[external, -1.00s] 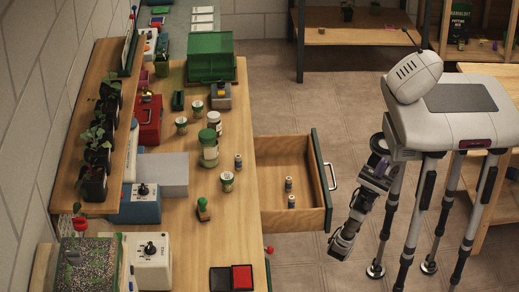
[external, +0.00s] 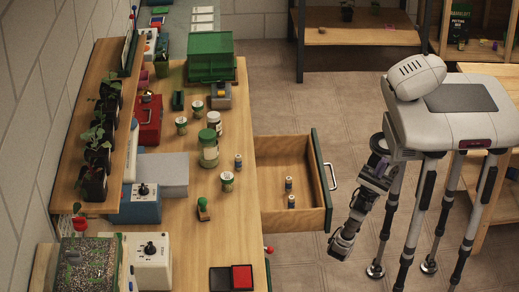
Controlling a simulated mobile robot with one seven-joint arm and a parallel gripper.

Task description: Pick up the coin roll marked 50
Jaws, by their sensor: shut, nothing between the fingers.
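The markings are too small to read, so I cannot tell which is marked 50. My gripper (external: 338,248) hangs low to the right of the drawer, outside its front panel, apart from all the rolls. It is shut and empty.
The drawer's green front (external: 321,182) and its handle (external: 332,177) stand between my gripper and the drawer's inside. The bench (external: 230,215) holds jars, a green-handled stamp (external: 203,209), and ink pads (external: 231,279). The floor around my gripper is clear.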

